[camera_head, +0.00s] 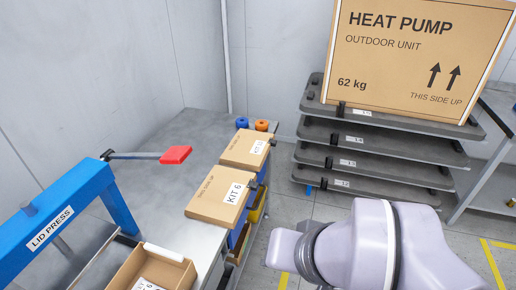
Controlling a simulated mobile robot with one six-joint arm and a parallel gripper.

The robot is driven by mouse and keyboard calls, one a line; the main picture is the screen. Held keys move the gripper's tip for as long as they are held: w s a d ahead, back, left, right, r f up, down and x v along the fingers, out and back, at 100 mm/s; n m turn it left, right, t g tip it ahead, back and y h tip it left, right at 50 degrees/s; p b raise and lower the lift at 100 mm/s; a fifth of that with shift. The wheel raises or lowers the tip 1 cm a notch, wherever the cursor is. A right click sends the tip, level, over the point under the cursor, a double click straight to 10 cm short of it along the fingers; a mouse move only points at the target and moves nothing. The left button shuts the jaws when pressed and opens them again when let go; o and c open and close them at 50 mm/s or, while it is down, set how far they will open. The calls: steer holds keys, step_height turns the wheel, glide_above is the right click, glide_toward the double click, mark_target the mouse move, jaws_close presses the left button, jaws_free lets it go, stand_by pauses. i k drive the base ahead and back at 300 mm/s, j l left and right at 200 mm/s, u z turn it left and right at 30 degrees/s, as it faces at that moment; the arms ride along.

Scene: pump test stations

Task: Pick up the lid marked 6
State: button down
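A flat brown cardboard piece (213,201) with a white label reading KIT 6 lies on the right side of the grey bench, near its edge. I cannot tell whether it is a loose lid or the top of a closed box. My arm's pale purple links show at the lower right, but my gripper is not in view.
An open cardboard box (120,272) is at the bottom. A heat pump carton (412,50) tops dark shelves (380,133) at right. Bins hang below the bench edge.

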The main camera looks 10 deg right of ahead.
mark_target(221, 200)
steer(key=i+l+u, duration=0.35)
steer(key=i+l, duration=0.15)
steer(key=l, duration=0.15)
steer(key=i+l+u, duration=0.15)
steer(key=l, duration=0.2)
steer(key=i+l+u, duration=0.2)
steer(key=l, duration=0.2)
steer(key=i+l+u, duration=0.15)
steer(key=l, duration=0.3)
steer(key=i+j, duration=0.05)
steer(key=i, duration=0.05)
